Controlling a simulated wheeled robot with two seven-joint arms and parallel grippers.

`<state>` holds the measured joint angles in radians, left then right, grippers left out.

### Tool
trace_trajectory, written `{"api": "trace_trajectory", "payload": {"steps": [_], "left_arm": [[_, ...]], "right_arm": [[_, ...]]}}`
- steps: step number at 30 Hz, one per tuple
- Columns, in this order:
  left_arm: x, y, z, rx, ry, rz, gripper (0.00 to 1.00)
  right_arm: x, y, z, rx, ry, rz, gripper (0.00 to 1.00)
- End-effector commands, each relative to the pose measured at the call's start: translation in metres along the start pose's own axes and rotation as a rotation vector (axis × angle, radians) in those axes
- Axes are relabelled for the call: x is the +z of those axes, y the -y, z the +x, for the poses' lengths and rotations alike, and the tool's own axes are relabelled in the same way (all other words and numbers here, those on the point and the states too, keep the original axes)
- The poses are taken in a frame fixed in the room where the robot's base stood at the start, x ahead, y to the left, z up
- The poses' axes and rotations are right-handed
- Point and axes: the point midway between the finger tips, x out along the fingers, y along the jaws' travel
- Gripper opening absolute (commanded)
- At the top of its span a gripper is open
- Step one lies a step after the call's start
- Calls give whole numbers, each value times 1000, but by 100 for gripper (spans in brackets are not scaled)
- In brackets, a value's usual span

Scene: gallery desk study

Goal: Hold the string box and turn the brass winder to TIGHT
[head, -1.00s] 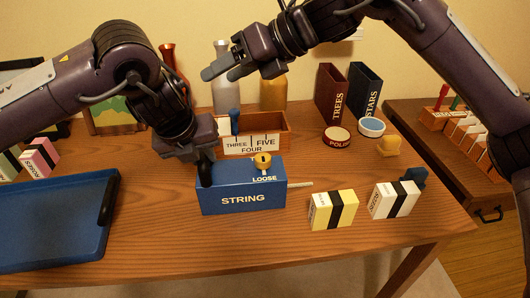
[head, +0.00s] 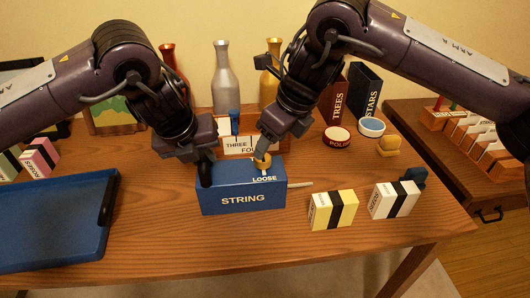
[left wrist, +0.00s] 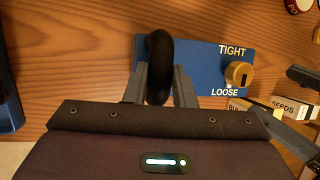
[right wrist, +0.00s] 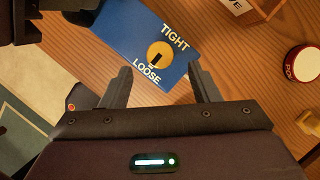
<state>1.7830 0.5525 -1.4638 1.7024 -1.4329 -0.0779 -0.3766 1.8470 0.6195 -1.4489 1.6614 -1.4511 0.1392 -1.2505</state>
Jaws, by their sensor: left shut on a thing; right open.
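The blue string box (head: 242,199) stands on the desk with STRING on its front. Its black handle (head: 205,173) rises at the left end of the top. My left gripper (head: 204,158) is shut on this handle; the left wrist view shows the fingers around it (left wrist: 159,68). The brass winder (right wrist: 159,54) sits on the box top between the words TIGHT and LOOSE, its dark mark towards LOOSE. My right gripper (right wrist: 158,72) is open just above the winder, with nothing between its fingers. In the head view its fingers (head: 262,150) partly hide the winder.
A wooden tray with number labels (head: 228,148) stands close behind the box. A yellow box (head: 319,211) and a white box (head: 384,203) stand to the right. A blue tray (head: 45,225) lies at the left. A pale rod (head: 300,185) sticks out from the box's right end.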

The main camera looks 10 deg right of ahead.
Motion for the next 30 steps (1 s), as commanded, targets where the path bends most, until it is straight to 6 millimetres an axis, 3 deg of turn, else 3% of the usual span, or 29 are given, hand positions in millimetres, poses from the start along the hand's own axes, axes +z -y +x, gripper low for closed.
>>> {"api": "trace_trajectory", "payload": {"steps": [3,9,21,30], "left_arm": [[0,0,0,-1,1,0,3],[0,0,0,-1,1,-1,3],[0,0,0,-1,1,-1,3],[0,0,0,0,1,-1,3]], "right_arm": [[-1,0,24,1,-4,-1,56],[0,0,46,0,-1,-1,56],[0,0,53,-1,0,-1,55],[0,0,52,-1,1,-1,15]]}}
